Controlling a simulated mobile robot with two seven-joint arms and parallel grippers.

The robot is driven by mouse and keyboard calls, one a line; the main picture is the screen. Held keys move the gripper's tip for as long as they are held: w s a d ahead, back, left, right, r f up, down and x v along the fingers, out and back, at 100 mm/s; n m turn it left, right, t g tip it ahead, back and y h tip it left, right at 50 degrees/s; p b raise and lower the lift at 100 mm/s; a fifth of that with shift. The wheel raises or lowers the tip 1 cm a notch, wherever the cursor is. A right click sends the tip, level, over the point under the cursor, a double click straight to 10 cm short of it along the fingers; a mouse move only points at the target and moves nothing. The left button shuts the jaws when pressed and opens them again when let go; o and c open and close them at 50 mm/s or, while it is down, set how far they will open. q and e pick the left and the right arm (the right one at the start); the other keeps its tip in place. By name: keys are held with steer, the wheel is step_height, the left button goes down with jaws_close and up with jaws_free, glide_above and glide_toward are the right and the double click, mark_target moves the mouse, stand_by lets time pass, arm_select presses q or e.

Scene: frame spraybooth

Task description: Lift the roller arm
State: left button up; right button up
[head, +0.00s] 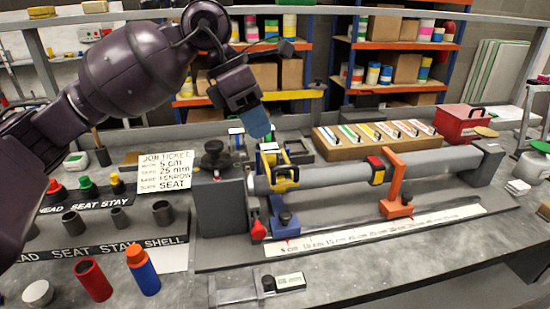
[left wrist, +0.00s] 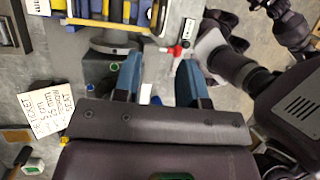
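The grey pipe fixture stands on the bench in the middle of the head view. A yellow and black arm-like part (head: 281,172) sits at its left end above a blue bracket (head: 283,218); I take this for the roller arm, though I cannot be sure. My left gripper (head: 257,124) hangs just above and behind that part, apart from it as far as I can tell. In the left wrist view its two blue fingers (left wrist: 158,80) stand apart with nothing between them. My right gripper does not show in the head view.
An orange bracket (head: 397,185) holds the pipe (head: 435,168) farther right. A job ticket (head: 165,172) stands left of the fixture. A box of coloured strips (head: 375,138) and a red box (head: 462,124) lie behind. Red and blue cylinders (head: 143,272) stand at front left.

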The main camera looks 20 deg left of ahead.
arm_select(q)
steer(key=b+x, duration=0.1)
steer(key=x, duration=0.6)
steer(key=shift+d+f, duration=0.1)
steer(key=shift+f, duration=0.25)
steer(key=shift+c, duration=0.3)
jaws_close()
